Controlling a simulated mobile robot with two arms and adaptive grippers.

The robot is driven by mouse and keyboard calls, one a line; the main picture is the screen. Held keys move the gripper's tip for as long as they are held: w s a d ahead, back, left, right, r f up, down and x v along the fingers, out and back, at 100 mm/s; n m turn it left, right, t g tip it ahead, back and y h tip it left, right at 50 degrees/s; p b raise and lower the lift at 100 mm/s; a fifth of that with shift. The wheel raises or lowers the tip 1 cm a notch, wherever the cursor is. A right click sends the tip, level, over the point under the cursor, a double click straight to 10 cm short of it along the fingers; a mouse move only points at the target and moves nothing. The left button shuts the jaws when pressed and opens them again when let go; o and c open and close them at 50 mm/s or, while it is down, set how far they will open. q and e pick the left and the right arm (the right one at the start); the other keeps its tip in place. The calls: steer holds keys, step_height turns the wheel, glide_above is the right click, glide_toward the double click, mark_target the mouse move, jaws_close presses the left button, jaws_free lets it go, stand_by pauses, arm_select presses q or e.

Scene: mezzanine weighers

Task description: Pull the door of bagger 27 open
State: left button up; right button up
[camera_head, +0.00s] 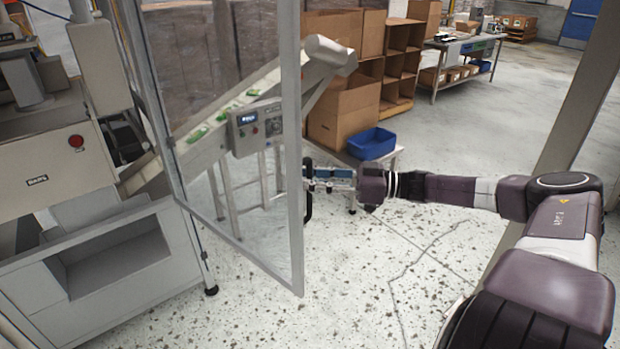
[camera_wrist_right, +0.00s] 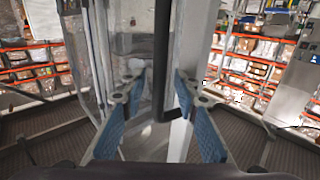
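The door (camera_head: 235,150) is a clear panel in a grey metal frame beside the bagger (camera_head: 60,190) at left in the head view. It stands out at an angle from the machine. A black handle (camera_head: 308,190) is on its free edge, facing right. My right gripper (camera_head: 320,180) is at this handle, reaching in from the right. In the right wrist view the blue-padded fingers (camera_wrist_right: 157,82) are apart, with the black handle (camera_wrist_right: 161,60) showing between them. I cannot tell whether either finger touches it. My left gripper is out of view.
A sloping conveyor (camera_head: 240,105) with green packs and a control box (camera_head: 256,126) show behind the door. A blue bin (camera_head: 371,143) on a small stand and cardboard boxes (camera_head: 340,110) are behind my gripper. The speckled floor (camera_head: 370,290) before the door is clear.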

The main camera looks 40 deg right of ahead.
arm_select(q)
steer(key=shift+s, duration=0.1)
arm_select(e)
steer(key=shift+w, duration=0.1)
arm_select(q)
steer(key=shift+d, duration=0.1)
arm_select(e)
steer(key=v, duration=1.2)
steer(key=shift+f, duration=0.1)
stand_by(0.6)
